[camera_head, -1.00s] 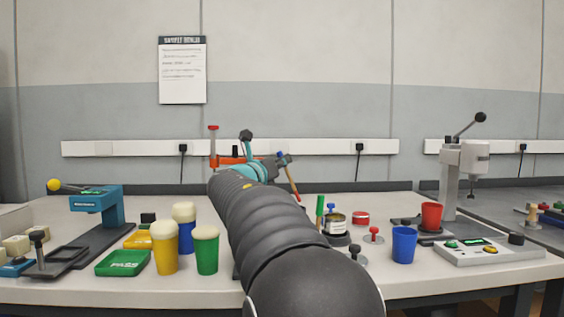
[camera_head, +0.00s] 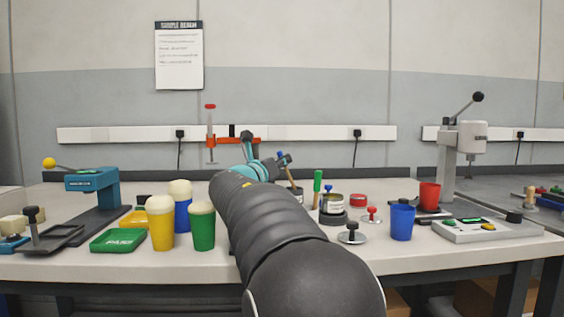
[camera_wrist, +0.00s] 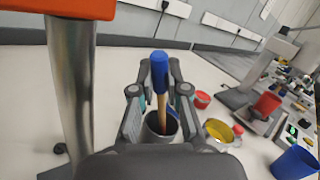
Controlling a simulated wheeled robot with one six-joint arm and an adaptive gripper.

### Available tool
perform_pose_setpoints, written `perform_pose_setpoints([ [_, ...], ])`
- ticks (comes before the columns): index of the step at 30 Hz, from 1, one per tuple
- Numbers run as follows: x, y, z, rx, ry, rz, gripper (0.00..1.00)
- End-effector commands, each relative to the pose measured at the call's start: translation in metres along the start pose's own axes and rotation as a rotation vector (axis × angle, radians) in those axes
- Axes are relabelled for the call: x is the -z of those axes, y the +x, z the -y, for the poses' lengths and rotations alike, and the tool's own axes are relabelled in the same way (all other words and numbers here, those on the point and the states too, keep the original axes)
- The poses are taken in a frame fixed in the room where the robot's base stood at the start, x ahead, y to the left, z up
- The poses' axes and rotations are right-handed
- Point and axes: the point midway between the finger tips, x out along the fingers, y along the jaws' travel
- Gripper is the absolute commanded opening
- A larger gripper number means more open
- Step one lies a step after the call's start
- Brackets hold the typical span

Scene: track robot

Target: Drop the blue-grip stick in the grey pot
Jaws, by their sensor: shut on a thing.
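My gripper (camera_wrist: 154,98) is shut on the blue-grip stick (camera_wrist: 160,72), which has a blue top and a wooden shaft. The stick stands nearly upright between the fingers. The grey pot (camera_wrist: 172,122) is right below and around the lower shaft in the wrist view. The lower end of the shaft appears within the pot's mouth, but its depth is hidden by my gripper. In the head view the stick (camera_head: 291,176) leans slightly above the pot (camera_head: 299,194), which is partly hidden behind my arm.
An orange clamp (camera_head: 236,141) with a metal post (camera_wrist: 75,90) stands close left of my gripper. A tin (camera_head: 333,203), a green-handled stick (camera_head: 317,187), a red cup (camera_head: 429,195) and a blue cup (camera_head: 402,222) stand to the right. Several coloured cups stand left of my arm.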

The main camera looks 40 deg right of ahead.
Motion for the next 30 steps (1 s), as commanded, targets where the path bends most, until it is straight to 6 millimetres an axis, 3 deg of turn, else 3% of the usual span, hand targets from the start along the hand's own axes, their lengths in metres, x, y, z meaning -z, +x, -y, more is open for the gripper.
perform_pose_setpoints([
  [8, 0.0002, 0.0, 0.0, 0.0, 0.0, 0.0, 0.0],
  [9, 0.0002, 0.0, 0.0001, 0.0, 0.0, 0.0, 0.21],
  [12, 0.0002, -0.0001, 0.0, 0.0, 0.0, 0.0, 0.43],
  [18, 0.0002, -0.0001, -0.0001, 0.0, 0.0, 0.0, 0.43],
  [22, 0.0002, -0.0001, -0.0001, 0.0, 0.0, 0.0, 0.73],
  [30, 0.0002, -0.0001, -0.0002, 0.0, 0.0, 0.0, 0.74],
])
